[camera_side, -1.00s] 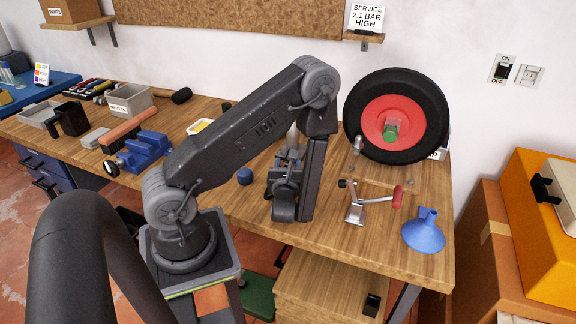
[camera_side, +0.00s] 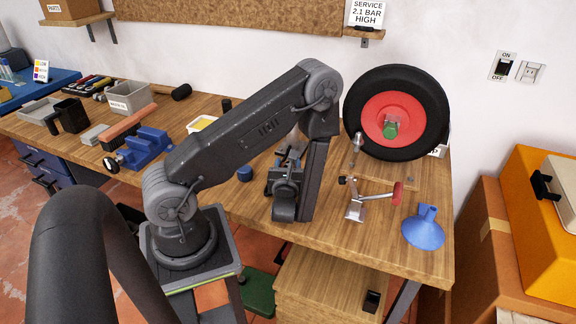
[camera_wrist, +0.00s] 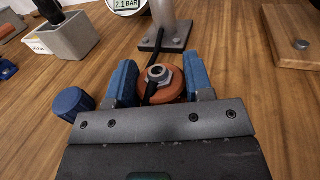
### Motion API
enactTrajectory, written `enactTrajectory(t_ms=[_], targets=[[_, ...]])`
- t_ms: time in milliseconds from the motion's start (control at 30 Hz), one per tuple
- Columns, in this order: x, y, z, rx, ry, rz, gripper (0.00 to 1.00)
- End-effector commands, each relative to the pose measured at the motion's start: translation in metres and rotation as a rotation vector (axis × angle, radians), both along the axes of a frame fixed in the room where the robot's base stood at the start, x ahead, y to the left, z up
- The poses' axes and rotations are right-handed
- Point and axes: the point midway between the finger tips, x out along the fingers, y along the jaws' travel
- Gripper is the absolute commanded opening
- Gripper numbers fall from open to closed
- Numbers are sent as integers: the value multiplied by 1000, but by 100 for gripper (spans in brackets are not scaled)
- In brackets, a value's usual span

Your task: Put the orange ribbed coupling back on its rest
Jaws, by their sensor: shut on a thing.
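The orange ribbed coupling (camera_wrist: 172,86) sits between the two blue fingers of my gripper (camera_wrist: 160,85) in the wrist view. A metal nut and a dark hose or stem show at its top. My gripper is shut on it, close above the wooden bench. In the side view my gripper (camera_side: 287,165) is partly hidden by my arm, and the coupling cannot be made out. I cannot tell which thing is its rest.
A post on a grey base plate (camera_wrist: 175,44) bears a gauge reading 2.1 BAR (camera_wrist: 127,5). A blue cap (camera_wrist: 72,103) stands left of my fingers. A wheel (camera_side: 397,114), a red-handled metal stand (camera_side: 357,207) and a blue funnel (camera_side: 424,231) are to the right.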

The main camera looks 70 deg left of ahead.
Motion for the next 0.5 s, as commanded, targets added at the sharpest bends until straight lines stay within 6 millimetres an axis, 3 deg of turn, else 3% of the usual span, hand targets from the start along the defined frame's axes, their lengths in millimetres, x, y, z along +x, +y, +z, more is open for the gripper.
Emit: enactTrajectory(t_ms=[200,233,500], targets=[[0,0,-4,0,0,0,30],[0,0,-4,0,0,0,49],[0,0,-4,0,0,0,75]])
